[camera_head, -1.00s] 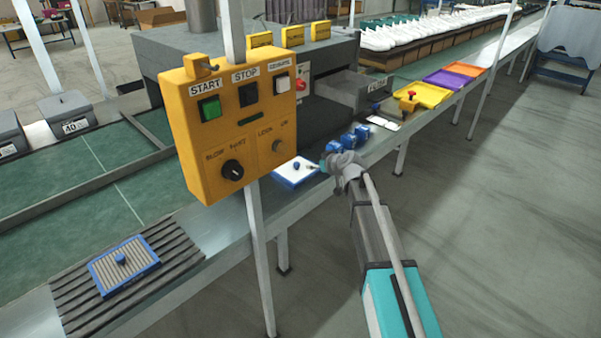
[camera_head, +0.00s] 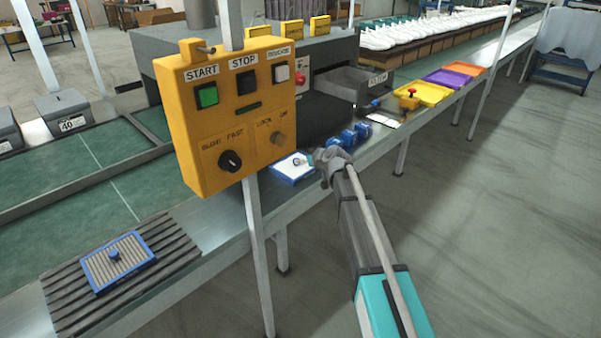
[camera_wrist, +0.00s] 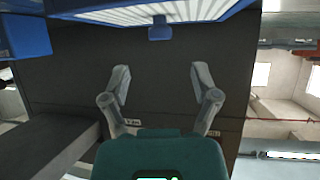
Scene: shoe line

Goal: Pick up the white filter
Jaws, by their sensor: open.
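The white filter (camera_head: 291,172) is a flat white panel with a blue frame and a small knob on top. It lies on the metal ledge, to the right of the control box post. In the wrist view the blue-framed white pleated filter (camera_wrist: 205,13) spans the top edge, and its blue knob (camera_wrist: 160,29) hangs in line with the gap between my fingers. My gripper (camera_wrist: 161,80) is open and empty, with the knob beyond its fingertips and apart from them. In the head view my gripper (camera_head: 323,160) is just right of the filter; its fingertips are hard to make out.
A yellow control box (camera_head: 225,125) on a post stands close left of the filter. Several blue blocks (camera_head: 350,136) sit behind my gripper. A grey blue-framed filter (camera_head: 118,262) lies on a ribbed mat (camera_head: 70,292). Yellow, purple and orange trays (camera_head: 455,77) line the back right.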

